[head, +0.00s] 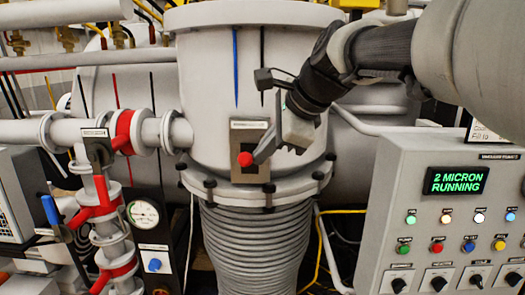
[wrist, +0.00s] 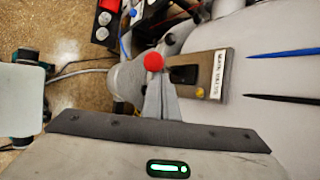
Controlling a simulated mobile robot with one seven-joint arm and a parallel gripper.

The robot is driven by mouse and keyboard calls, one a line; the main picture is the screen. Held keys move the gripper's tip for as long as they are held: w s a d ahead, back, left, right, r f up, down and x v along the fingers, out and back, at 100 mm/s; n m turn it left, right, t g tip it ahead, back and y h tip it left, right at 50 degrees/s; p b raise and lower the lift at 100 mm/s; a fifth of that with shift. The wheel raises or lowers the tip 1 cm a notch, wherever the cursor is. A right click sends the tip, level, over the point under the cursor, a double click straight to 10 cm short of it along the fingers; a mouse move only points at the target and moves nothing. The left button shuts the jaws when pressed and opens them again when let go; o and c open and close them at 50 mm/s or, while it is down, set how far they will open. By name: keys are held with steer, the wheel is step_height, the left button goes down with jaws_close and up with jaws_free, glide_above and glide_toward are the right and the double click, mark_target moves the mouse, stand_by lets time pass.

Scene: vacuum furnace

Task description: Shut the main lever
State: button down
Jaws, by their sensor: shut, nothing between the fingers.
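The main lever shows as a red ball knob (head: 244,159) in front of a brown-grey plate (head: 249,136) on the large grey cylinder. The wrist view shows the red knob (wrist: 153,62) just past my fingertips, and the plate (wrist: 219,66) with a label, a dark slot and a small yellow spot. My gripper (head: 262,155) comes in from the upper right and is shut and empty. Its fingertips (wrist: 157,80) are right beside the knob; I cannot tell whether they touch it. The lever's shaft is mostly hidden.
A control panel (head: 450,160) at the right reads "2 MICRON RUNNING" and carries several buttons and knobs. Pipes with red fittings (head: 125,132), a blue-handled valve (head: 50,209) and a gauge (head: 143,213) stand at the left. Ribbed bellows (head: 255,245) lie below the cylinder.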

stand_by(0.4)
steer(key=shift+w+r+p, duration=0.1)
steer(key=shift+r+p, duration=0.65)
